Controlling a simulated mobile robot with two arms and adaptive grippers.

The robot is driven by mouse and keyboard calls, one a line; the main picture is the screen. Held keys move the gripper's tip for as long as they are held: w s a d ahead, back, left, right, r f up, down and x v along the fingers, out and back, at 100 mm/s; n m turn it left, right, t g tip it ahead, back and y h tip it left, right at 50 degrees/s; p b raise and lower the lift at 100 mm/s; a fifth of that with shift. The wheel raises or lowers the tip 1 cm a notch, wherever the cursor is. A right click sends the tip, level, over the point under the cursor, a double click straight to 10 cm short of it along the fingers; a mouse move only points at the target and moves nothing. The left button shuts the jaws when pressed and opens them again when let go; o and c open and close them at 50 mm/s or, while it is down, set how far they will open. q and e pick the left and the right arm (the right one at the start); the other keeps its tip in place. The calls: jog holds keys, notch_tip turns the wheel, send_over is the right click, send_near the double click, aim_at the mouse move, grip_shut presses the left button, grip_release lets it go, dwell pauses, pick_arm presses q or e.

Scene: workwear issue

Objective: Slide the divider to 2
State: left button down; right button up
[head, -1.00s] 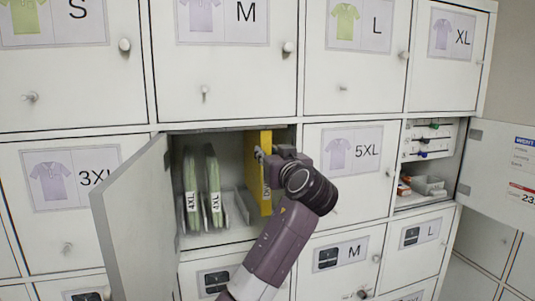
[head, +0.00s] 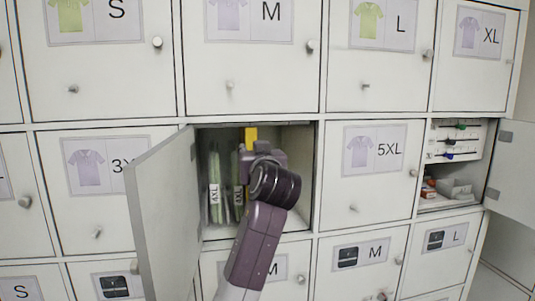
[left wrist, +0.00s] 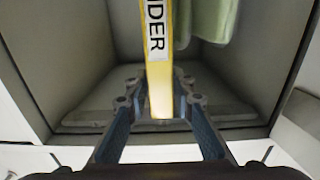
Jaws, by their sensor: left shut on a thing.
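The yellow divider (head: 251,136) stands upright inside the open 4XL compartment, around the middle of its width. Only its upper part shows in the head view, as my arm covers the rest. My left gripper (head: 246,153) is at the divider's front edge. In the left wrist view the divider (left wrist: 157,70), with black letters ending in "IDER", runs between the two fingers of my left gripper (left wrist: 160,98), which is shut on it. No number 2 mark can be made out. My right gripper is not in view.
Folded green shirts (head: 215,170) labelled 4XL stand just left of the divider; they also show in the left wrist view (left wrist: 213,18). The compartment's open door (head: 165,215) juts out at left. An open compartment with small boxes (head: 455,187) is at far right.

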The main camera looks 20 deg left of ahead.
pick_arm(q)
jog(key=shift+f, duration=0.1)
jog(key=c, duration=1.6)
grip_release()
jog(key=v, duration=1.2)
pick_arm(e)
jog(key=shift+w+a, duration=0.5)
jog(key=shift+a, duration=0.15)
